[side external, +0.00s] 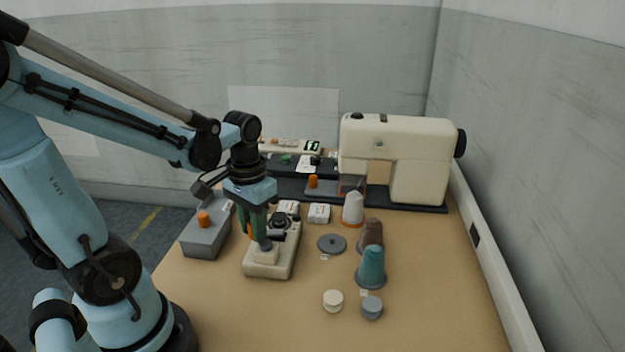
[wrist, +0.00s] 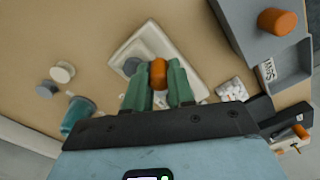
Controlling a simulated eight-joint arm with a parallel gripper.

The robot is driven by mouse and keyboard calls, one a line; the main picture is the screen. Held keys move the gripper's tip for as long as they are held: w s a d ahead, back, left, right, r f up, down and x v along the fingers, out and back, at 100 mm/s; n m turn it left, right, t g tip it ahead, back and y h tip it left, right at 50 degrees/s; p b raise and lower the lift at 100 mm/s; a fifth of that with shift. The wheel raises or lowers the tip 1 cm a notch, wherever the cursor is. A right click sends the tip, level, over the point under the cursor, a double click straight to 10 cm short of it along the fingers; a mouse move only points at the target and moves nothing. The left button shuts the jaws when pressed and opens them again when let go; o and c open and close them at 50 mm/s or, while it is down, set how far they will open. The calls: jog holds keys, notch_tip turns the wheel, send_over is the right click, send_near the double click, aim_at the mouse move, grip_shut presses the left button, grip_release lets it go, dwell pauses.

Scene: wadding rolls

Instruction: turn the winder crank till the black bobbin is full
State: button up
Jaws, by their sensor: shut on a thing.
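The winder (side external: 285,262) is a cream base on the table, with dark round parts on top; it also shows in the wrist view (wrist: 145,40). A dark disc (wrist: 132,66) sits on it beside my fingers. I cannot tell for sure which dark part is the black bobbin, or how much thread is on it. The crank's orange knob (wrist: 158,72) stands between my green fingers. My gripper (wrist: 158,80) is shut on this knob; in the side view my gripper (side external: 254,228) reaches down over the winder's left side and hides most of the crank.
A grey box (side external: 207,238) with an orange knob stands close left of the winder. A grey disc (side external: 331,244), white cone (side external: 353,209), brown cone (side external: 370,233) and teal cone (side external: 371,265) stand right. A cream sewing machine (side external: 415,150) stands behind.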

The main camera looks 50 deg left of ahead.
jog(key=shift+w, duration=0.25)
jog(key=shift+w+d, duration=0.25)
jog(key=shift+w, duration=0.7)
jog(key=shift+w+d, duration=0.55)
jog(key=shift+d, duration=0.2)
